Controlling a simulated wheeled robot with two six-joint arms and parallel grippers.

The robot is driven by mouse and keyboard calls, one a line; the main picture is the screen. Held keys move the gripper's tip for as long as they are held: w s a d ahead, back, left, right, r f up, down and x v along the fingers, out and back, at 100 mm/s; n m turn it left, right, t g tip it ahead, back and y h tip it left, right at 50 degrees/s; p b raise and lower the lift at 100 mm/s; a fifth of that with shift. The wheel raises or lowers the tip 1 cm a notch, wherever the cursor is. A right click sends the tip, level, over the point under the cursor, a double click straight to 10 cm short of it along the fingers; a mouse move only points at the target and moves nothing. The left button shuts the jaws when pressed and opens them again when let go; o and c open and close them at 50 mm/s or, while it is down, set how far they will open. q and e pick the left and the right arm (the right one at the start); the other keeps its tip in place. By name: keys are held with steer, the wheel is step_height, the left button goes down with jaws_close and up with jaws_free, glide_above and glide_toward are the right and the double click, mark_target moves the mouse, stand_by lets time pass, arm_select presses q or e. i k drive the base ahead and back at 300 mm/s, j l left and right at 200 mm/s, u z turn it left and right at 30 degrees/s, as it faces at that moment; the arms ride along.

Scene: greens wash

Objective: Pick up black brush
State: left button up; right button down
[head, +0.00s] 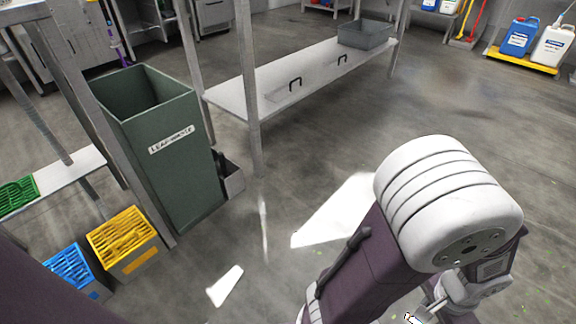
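I cannot make out a black brush for certain. A small dark upright thing (221,163) stands at a grey open box beside the green bin; it is too small to tell what it is. A thin black bar shows along the purple link of my arm at the lower right, and I cannot tell whether it is part of the arm. That arm covers much of the floor there. Small grey and white parts show at its lower end, at the bottom edge, but no clear pair of fingertips. My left gripper is not in view.
A green leaf-waste bin (168,165) stands left of centre by a steel table leg. Yellow (122,240) and blue (70,268) crates sit at lower left. A low shelf (300,82) holds a grey tub (366,34). The middle floor is mostly clear, with bright patches.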

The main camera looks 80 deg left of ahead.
mark_target(226, 174)
steer(key=u, duration=3.4)
